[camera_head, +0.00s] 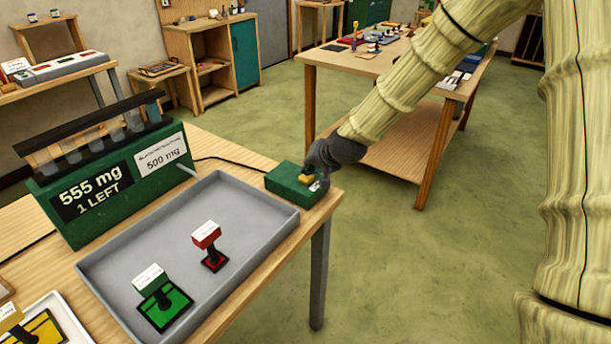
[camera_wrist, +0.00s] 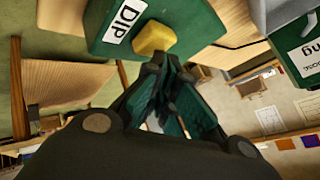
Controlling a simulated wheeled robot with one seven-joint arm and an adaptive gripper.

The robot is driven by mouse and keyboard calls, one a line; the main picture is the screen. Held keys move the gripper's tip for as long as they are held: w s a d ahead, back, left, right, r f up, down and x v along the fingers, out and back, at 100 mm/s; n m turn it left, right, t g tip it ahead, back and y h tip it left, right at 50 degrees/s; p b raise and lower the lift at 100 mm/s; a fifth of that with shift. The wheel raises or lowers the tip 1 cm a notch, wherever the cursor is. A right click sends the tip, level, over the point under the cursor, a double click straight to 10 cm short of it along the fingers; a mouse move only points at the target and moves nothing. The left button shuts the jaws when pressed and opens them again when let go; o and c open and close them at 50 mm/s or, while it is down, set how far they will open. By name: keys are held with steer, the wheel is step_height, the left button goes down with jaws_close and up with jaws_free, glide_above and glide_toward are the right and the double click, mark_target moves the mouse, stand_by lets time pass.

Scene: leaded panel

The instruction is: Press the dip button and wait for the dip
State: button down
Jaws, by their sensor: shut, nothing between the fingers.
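In the wrist view the box shows a white "DIP" label (camera_wrist: 124,20) beside the yellow button (camera_wrist: 154,38). My gripper (camera_head: 309,172) is shut and empty, with its fingertips right at the yellow button; I cannot tell whether the button is pressed down. A green dip machine (camera_head: 110,185) stands at the left, with its sign (camera_head: 91,192) reading "555 mg 1 LEFT" and a white label (camera_head: 161,155) reading "500 mg".
A white tray (camera_head: 75,325) with a yellow piece is at lower left. A black cable (camera_head: 222,158) runs behind the box. Another wooden table (camera_head: 345,62) stands beyond.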

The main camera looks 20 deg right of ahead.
steer(key=shift+f, duration=0.15)
stand_by(0.3)
steer(key=shift+f, duration=0.3)
stand_by(0.3)
steer(key=shift+r, duration=0.5)
steer(key=shift+r+p, duration=2.3)
steer(key=shift+r, duration=0.65)
